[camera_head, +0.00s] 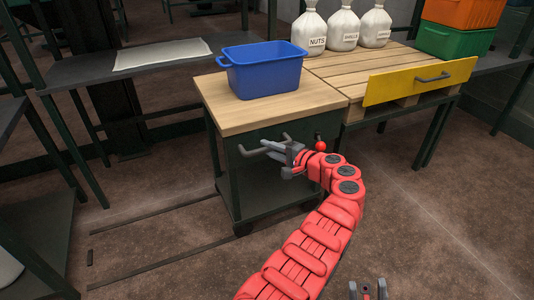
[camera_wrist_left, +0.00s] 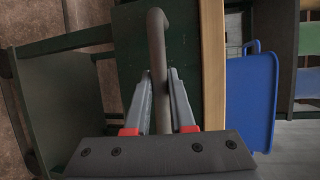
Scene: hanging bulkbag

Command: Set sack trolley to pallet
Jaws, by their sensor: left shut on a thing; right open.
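The sack trolley (camera_head: 222,117) has a light wooden top, a dark green body and wheels, and it carries a blue bin (camera_head: 268,72). Its grey bar handle (camera_wrist_left: 157,35) is on the near side. My left gripper (camera_head: 283,149) is shut on this handle; the left wrist view shows the bar between its fingers (camera_wrist_left: 162,100). The slatted wooden pallet (camera_head: 362,65) lies on a dark stand right of the trolley. Their edges look close together; I cannot tell whether they touch. My right gripper (camera_head: 368,290) is open and empty at the bottom edge.
Three white sacks (camera_head: 343,30) stand along the pallet's back. A yellow panel (camera_head: 420,80) with a handle fronts the pallet. Green and orange crates (camera_head: 455,42) stand at right. Dark floor lines (camera_head: 150,268) lie left of the trolley. A dark bench (camera_head: 85,70) stands behind left.

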